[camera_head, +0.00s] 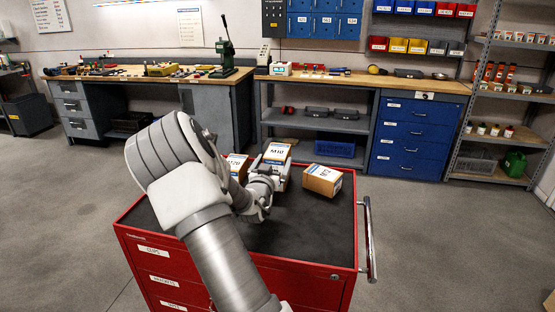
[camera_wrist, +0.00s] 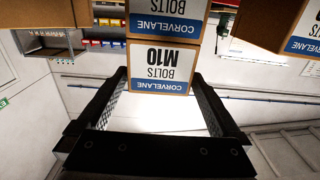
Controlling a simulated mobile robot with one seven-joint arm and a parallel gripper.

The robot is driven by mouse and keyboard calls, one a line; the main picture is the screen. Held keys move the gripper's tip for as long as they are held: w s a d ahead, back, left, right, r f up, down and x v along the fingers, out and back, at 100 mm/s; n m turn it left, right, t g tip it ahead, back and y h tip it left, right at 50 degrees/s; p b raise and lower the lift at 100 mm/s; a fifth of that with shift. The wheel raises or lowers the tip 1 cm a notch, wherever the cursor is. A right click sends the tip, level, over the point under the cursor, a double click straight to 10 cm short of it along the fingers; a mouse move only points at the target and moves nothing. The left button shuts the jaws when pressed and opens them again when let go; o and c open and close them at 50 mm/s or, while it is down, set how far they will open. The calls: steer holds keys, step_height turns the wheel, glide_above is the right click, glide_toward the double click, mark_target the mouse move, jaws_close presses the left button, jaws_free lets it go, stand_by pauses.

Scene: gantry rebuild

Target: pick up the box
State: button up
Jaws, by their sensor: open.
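A cardboard box labelled M10 BOLTS (camera_wrist: 162,67) shows in the wrist view, just ahead of or between the fingertips. In the head view the M10 box (camera_head: 277,152) stands among other boxes on the red cabinet. A second bolts label shows above it in the wrist view; I cannot tell whether it is another face or another box. My gripper (camera_wrist: 158,82) is open, with one finger toward each side of the M10 box and no visible grip. In the head view my gripper (camera_head: 264,188) is in front of this box, partly hiding it.
The red cabinet (camera_head: 235,275) has a dark top and a side handle (camera_head: 369,240). Another box (camera_head: 322,180) stands to the right, and one (camera_head: 238,163) to the left, partly hidden by my arm. The front right of the top is clear. Workbenches (camera_head: 350,80) stand behind.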

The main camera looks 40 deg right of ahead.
mark_target(278, 151)
steer(key=shift+r+x, duration=0.1)
steer(key=shift+x, duration=1.2)
steer(key=shift+r+x, duration=0.15)
steer(key=shift+x, duration=1.2)
steer(key=shift+c, duration=0.3)
steer(key=c, duration=1.4)
jaws_close()
steer(key=shift+r+p, duration=0.1)
steer(key=shift+p, duration=0.2)
